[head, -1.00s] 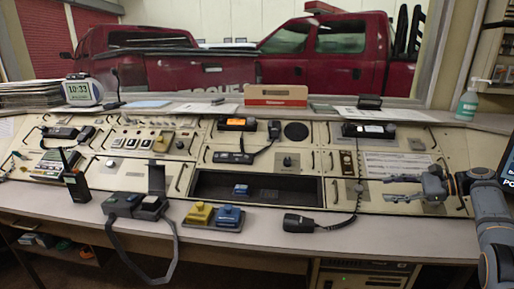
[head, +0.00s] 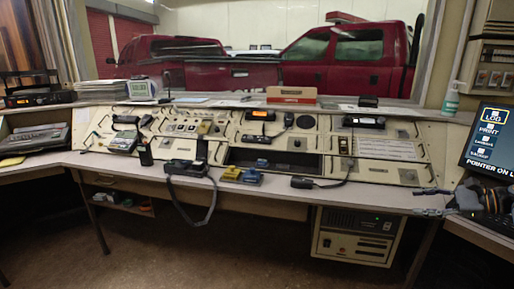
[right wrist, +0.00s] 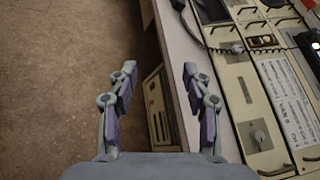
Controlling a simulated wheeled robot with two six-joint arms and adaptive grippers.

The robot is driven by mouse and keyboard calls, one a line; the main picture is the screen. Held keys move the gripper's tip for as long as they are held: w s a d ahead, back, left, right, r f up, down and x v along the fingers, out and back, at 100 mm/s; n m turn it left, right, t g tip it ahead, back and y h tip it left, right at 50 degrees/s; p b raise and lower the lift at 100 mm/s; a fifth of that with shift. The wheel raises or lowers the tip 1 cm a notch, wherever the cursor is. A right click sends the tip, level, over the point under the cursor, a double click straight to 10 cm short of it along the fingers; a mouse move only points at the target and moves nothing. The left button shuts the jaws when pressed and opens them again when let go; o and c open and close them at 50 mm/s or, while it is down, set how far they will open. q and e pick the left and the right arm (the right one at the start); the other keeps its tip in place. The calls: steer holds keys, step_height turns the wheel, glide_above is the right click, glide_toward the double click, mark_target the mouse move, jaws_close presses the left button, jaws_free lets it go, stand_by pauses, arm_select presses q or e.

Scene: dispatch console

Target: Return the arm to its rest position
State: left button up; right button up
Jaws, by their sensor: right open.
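My right gripper (head: 432,202) is at the right end of the console (head: 400,197) in the head view, near its front edge and below the screen. In the right wrist view its two fingers (right wrist: 158,90) stand wide apart with nothing between them. The left finger is over the brown floor and the right one is over the console's front edge. My left gripper does not show in any view.
A screen (head: 488,138) stands close by my right arm. A handset (head: 302,183) with a cord lies on the console ledge, left of my right gripper. A cabinet (head: 355,236) stands below the ledge. The floor (head: 230,250) in front is clear.

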steer(key=s+a+f+n+g+h, duration=0.25)
steer(key=a+f, duration=0.25)
steer(key=f, duration=0.7)
steer(key=s+a+f+n+g+h, duration=0.2)
steer(key=s+a+f+n, duration=0.25)
steer(key=f, duration=0.85)
steer(key=s+a+f+n+g+h, duration=0.25)
steer(key=a+f, duration=0.25)
steer(key=f, duration=0.7)
steer(key=s+a+f+n+h, duration=0.1)
steer(key=s+a+f+n, duration=0.35)
steer(key=s, duration=0.55)
steer(key=s+a+f+n+h, duration=0.2)
steer(key=s+a+f+n, duration=0.3)
steer(key=s, duration=0.5)
arm_select(q)
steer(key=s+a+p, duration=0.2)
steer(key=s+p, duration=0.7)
steer(key=p, duration=0.3)
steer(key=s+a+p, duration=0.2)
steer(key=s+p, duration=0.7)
steer(key=p, duration=0.4)
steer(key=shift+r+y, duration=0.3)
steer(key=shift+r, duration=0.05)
arm_select(e)
steer(key=s+d+h, duration=0.1)
steer(key=s+d, duration=0.1)
steer(key=s, duration=2.2)
steer(key=shift+d+r+n, duration=0.2)
steer(key=shift+n, duration=0.2)
